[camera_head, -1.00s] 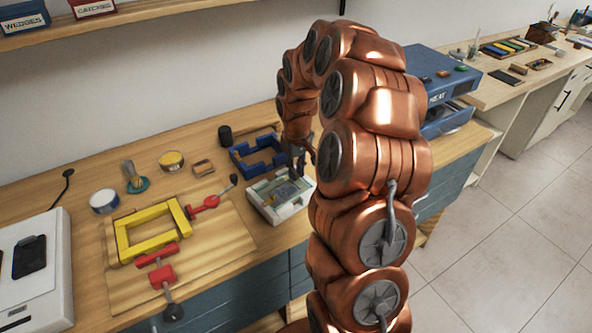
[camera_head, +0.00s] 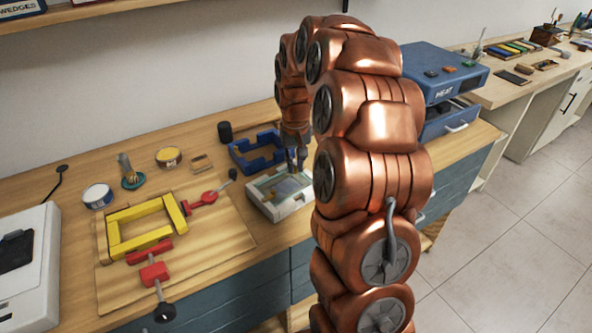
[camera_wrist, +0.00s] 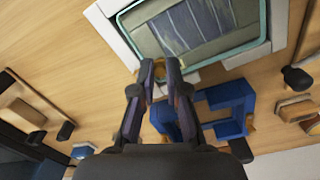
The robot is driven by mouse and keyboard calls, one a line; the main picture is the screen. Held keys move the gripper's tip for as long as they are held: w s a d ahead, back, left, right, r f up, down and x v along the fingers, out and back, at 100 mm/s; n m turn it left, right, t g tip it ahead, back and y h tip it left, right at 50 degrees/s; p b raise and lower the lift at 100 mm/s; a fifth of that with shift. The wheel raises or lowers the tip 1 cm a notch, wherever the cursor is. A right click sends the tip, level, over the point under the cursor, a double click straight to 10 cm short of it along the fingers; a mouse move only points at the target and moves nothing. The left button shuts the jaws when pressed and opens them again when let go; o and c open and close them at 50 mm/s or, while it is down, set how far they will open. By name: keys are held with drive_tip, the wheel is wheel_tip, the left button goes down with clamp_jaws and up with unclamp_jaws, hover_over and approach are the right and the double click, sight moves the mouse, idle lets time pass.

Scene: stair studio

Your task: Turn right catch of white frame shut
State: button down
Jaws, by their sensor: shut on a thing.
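The white frame (camera_head: 286,211) lies on the wooden bench, with a teal inner border around a greyish panel. In the wrist view the white frame (camera_wrist: 279,30) fills the top. My gripper (camera_head: 296,165) points down at the frame's far edge. In the wrist view my gripper (camera_wrist: 161,68) has its fingertips close together at that edge, shut on a small brass-coloured catch (camera_wrist: 160,72). The fingers partly hide the catch, so its exact angle cannot be told.
A blue holder (camera_head: 246,159) stands just behind the white frame. A yellow frame (camera_head: 146,240) with red clamps lies on a board to the left. A blue heater box (camera_head: 442,75) stands to the right.

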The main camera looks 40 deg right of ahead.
idle(0.3)
drive_tip(key=c, duration=1.2)
unclamp_jaws()
drive_tip(key=shift+r, duration=0.1)
wheel_tip(320, 180, up, 12)
drive_tip(key=shift+f, duration=0.1)
drive_tip(key=s+a+n, duration=0.3)
drive_tip(key=s+a, duration=1.1)
drive_tip(key=a, duration=0.1)
drive_tip(key=shift+n+g, duration=0.8)
drive_tip(key=shift+g, duration=0.1)
drive_tip(key=s+a+f, duration=0.2)
drive_tip(key=s, duration=0.4)
drive_tip(key=s+a+f, duration=0.2)
drive_tip(key=s, duration=0.4)
drive_tip(key=s+a+f+p, duration=0.1)
drive_tip(key=s+a+f, duration=0.1)
drive_tip(key=s, duration=0.4)
